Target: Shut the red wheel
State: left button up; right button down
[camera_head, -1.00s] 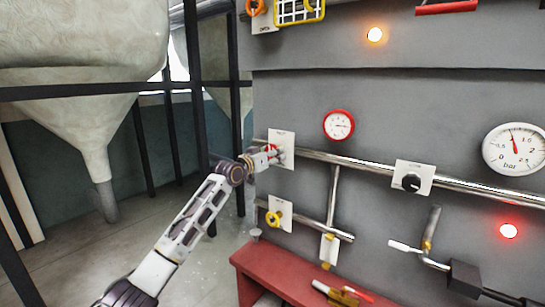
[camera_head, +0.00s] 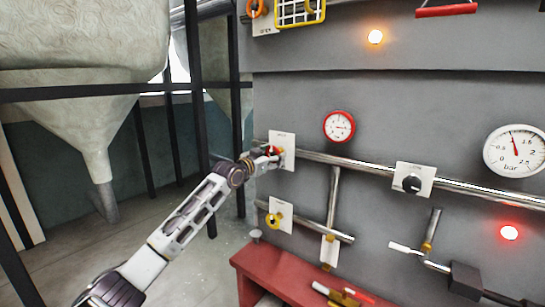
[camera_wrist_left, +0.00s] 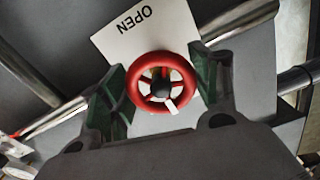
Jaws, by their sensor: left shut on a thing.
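The red wheel (camera_wrist_left: 161,82) sits on a white plate (camera_wrist_left: 145,35) marked OPEN in the left wrist view. It has a dark hub, and a small white mark shows at its rim. In the head view the wheel (camera_head: 275,151) is small and partly hidden by my gripper, in front of its white plate (camera_head: 288,150) on the grey wall. My left gripper (camera_head: 272,155) is at the wheel, with one green-padded finger on each side of the rim in the left wrist view (camera_wrist_left: 164,92). It is shut on the wheel. My right gripper is not in view.
A metal pipe (camera_head: 335,158) runs right from behind the plate. A yellow wheel (camera_head: 273,220) is below, and a black knob (camera_head: 411,184) is to the right. A red bench (camera_head: 285,268) stands below. A dark post (camera_head: 197,120) is left of the wheel.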

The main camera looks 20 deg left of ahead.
pick_arm(q)
jog(key=shift+f, duration=0.25)
jog(key=o, duration=0.8)
jog(key=shift+c, duration=0.2)
jog(key=shift+o, duration=1.3)
jog(key=shift+r, duration=0.15)
jog(key=v, duration=1.2)
jog(key=shift+r, duration=0.1)
